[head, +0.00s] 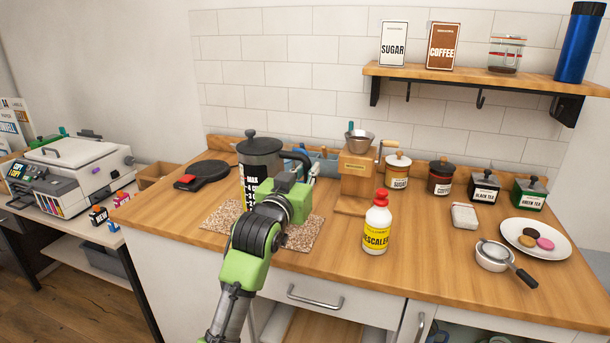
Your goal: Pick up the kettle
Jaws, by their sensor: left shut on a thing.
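The dark grey kettle (262,157), with a black lid and white level marks on its side, stands upright over the speckled mat (222,218) on the wooden counter. Its black handle (297,155) is on its right side. My left gripper (304,178) is at the handle and shut on it. My green and black wrist hides the kettle's lower part, so I cannot tell whether its base touches the mat. My right gripper is not in view.
A round black base (205,173) lies left of the kettle. A wooden grinder (357,177) and a descaler bottle (377,224) stand to the right. Further right are several jars, a strainer (495,254) and a plate of biscuits (512,228). A shelf (470,78) hangs above.

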